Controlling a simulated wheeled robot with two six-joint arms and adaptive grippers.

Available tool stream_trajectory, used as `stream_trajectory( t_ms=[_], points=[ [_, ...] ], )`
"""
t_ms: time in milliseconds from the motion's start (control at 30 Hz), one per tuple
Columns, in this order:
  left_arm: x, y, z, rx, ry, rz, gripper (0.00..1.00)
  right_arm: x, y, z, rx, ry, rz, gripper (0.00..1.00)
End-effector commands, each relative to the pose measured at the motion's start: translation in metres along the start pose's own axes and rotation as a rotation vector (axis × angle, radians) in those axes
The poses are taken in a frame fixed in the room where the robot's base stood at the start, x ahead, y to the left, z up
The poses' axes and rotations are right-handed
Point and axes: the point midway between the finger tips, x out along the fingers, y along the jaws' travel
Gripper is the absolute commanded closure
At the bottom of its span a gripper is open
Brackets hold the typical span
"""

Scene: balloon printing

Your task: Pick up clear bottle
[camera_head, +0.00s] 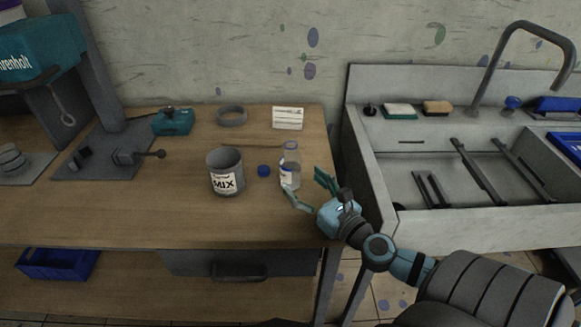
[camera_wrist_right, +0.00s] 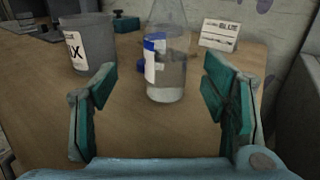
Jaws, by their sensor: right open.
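The clear bottle (camera_head: 290,165) stands upright on the wooden table near its right end, with a white and blue label and clear liquid in its lower part. My right gripper (camera_head: 307,190) is open and empty just in front of the bottle. In the right wrist view the bottle (camera_wrist_right: 167,70) stands ahead, between and beyond the two open fingers (camera_wrist_right: 160,95), with no finger seen touching it. My left gripper is not in view.
A grey MIX can (camera_head: 225,172) and a blue cap (camera_head: 264,171) stand left of the bottle. A white card (camera_head: 288,118) and a grey ring (camera_head: 231,116) are behind. A sink (camera_head: 455,215) lies to the right, past the table edge. The table front is clear.

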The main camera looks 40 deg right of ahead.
Motion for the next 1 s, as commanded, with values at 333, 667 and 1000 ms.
stream_trajectory(
  t_ms=[333,667,1000],
  points=[
    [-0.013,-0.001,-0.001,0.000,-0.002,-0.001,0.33,0.053,-0.008,-0.002,0.005,-0.001,-0.005,0.32],
    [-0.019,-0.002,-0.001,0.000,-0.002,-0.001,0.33,0.071,-0.007,-0.004,0.003,0.002,-0.002,0.32],
    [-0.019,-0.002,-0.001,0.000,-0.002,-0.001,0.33,0.070,-0.007,-0.004,0.003,0.002,-0.003,0.86]
  ],
)
